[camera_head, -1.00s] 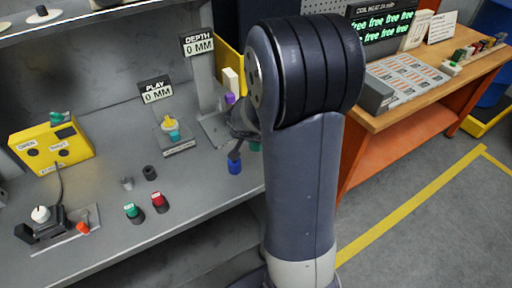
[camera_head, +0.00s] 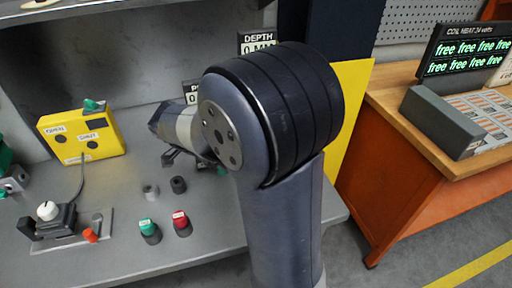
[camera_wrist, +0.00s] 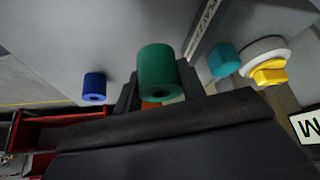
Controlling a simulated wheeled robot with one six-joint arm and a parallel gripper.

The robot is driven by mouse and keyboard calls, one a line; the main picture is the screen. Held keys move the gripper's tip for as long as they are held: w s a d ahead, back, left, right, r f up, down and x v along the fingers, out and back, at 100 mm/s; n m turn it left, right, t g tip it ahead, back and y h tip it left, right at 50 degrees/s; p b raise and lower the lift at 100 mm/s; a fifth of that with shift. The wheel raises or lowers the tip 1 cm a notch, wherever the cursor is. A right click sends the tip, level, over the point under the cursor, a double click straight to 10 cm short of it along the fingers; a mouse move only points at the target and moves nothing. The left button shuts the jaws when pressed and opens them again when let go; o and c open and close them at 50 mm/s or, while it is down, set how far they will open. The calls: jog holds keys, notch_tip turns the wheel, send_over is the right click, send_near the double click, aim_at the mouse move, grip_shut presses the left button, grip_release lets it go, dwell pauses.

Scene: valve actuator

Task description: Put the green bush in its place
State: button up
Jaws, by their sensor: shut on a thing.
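The green bush (camera_wrist: 157,72) is a hollow green cylinder in the wrist view. My gripper (camera_wrist: 160,88) is shut on it, with dark fingers on either side and the bush's bore facing the camera. In the head view my gripper (camera_head: 188,158) is over the grey bench, partly hidden by my own arm. A small green patch shows beside my arm there; I cannot tell for sure that it is the bush. A blue bush (camera_wrist: 95,86) stands apart to the left in the wrist view. The bush's place cannot be made out for certain.
On the bench (camera_head: 110,210) are a yellow box (camera_head: 80,138), a grey ring (camera_head: 150,191), a black ring (camera_head: 178,184), green (camera_head: 148,226) and red (camera_head: 180,219) buttons and a white-knobbed lever unit (camera_head: 48,211). A teal piece (camera_wrist: 223,60) and yellow part (camera_wrist: 269,72) stand near my gripper.

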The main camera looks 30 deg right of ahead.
jog(key=d+p, duration=0.2)
jog(key=d, duration=0.3)
jog(key=w+d+p, duration=0.1)
jog(key=d+p, duration=0.1)
jog(key=d, duration=0.4)
jog(key=w+d+p, duration=0.1)
jog(key=d+p, duration=0.1)
jog(key=d, duration=0.4)
jog(key=shift+w+r, duration=0.1)
jog(key=shift+w, duration=0.1)
jog(key=shift+d+f, duration=0.15)
jog(key=shift+f, duration=0.8)
jog(key=shift+d+f, duration=0.1)
jog(key=shift+f, duration=0.8)
jog(key=shift+f+b, duration=0.15)
jog(key=shift+b, duration=0.3)
jog(key=o, duration=1.1)
jog(key=shift+r+p, duration=0.25)
jog(key=shift+p, duration=0.05)
jog(key=b+v, duration=0.1)
jog(key=v, duration=1.1)
